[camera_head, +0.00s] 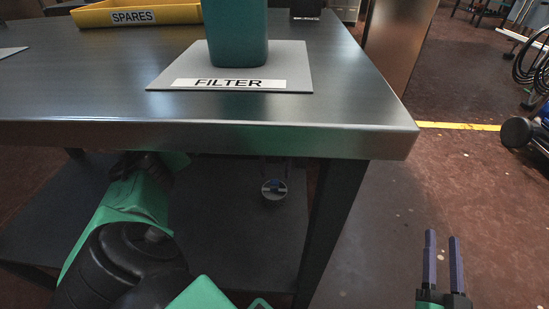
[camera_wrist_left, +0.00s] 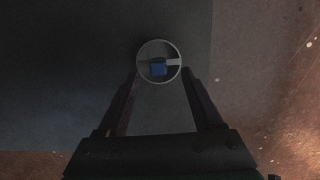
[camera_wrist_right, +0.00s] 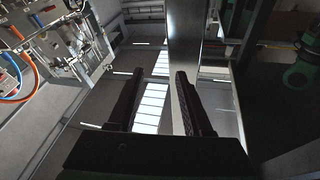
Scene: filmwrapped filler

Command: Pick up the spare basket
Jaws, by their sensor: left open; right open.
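A small round grey open container (camera_head: 265,193) stands on the lower shelf under the table in the head view, with something blue inside. I cannot tell whether it is the spare basket. In the left wrist view this container (camera_wrist_left: 138,62) shows from above, at the tips of my left gripper (camera_wrist_left: 160,74). The left fingers are apart, one on each side of it in the picture; I see no grip on it. In the head view the tabletop hides most of my left gripper. My right gripper (camera_head: 443,236) is open and empty, right of the table.
A yellow tray (camera_head: 90,18) labelled SPARES stands at the back left of the tabletop. A teal container (camera_head: 237,35) stands on a grey plate (camera_head: 298,60) labelled FILTER. The tabletop edge (camera_head: 200,138) overhangs the lower shelf (camera_head: 225,240).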

